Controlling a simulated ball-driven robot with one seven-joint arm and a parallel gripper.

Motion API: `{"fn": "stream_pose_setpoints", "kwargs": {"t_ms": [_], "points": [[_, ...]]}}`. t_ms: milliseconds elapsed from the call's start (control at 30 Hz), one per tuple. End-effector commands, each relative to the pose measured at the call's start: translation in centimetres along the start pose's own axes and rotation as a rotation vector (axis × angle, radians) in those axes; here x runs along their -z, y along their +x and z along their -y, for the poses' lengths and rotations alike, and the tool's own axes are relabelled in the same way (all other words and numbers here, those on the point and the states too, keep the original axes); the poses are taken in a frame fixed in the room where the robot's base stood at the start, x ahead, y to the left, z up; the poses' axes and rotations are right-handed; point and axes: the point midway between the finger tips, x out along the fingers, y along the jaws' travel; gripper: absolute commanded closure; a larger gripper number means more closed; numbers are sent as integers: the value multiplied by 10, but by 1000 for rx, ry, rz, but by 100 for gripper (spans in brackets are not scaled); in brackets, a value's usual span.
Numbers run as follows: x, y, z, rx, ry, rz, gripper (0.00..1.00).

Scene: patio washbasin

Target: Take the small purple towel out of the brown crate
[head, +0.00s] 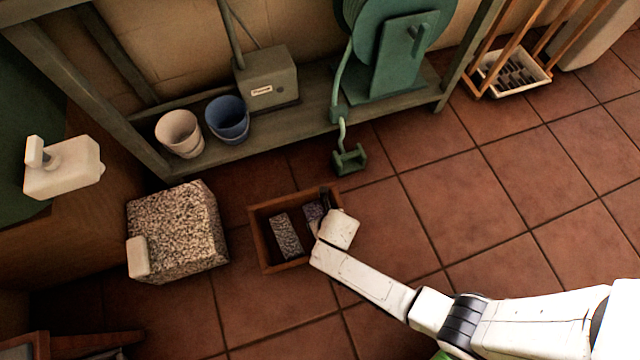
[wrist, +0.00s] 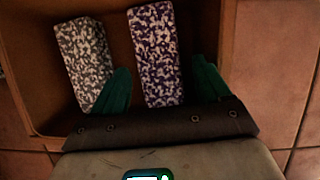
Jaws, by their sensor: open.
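The brown crate (head: 258,238) stands on the tiled floor, and its inside fills most of the wrist view (wrist: 200,40). The small purple towel (wrist: 158,55) is a speckled purple and white block in the crate; in the head view it (head: 313,213) is partly hidden by my arm. A speckled grey-brown towel (wrist: 85,60) lies to its left, also seen in the head view (head: 287,236). My gripper (wrist: 160,88) is open over the crate. Its green fingers are on either side of the purple towel's near end. I cannot tell whether they touch it.
A speckled stone-like block (head: 185,230) stands just left of the crate. A green hose end (head: 349,160) sits on the floor behind it. A low shelf with a white pot (head: 180,134) and a blue pot (head: 227,120) runs along the wall. Floor to the right is clear.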

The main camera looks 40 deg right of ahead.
Motion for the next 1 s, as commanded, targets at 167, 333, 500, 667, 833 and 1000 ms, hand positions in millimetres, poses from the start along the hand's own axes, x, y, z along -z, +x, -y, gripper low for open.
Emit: {"fn": "stream_pose_setpoints", "kwargs": {"t_ms": [167,333,500,667,833,1000], "points": [[0,13,0,0,1,0,23],[2,20,0,0,2,0,23],[8,38,-2,1,3,-1,23],[9,58,-3,1,4,0,23],[8,66,-3,1,3,-1,23],[8,64,-3,0,3,0,23]]}}
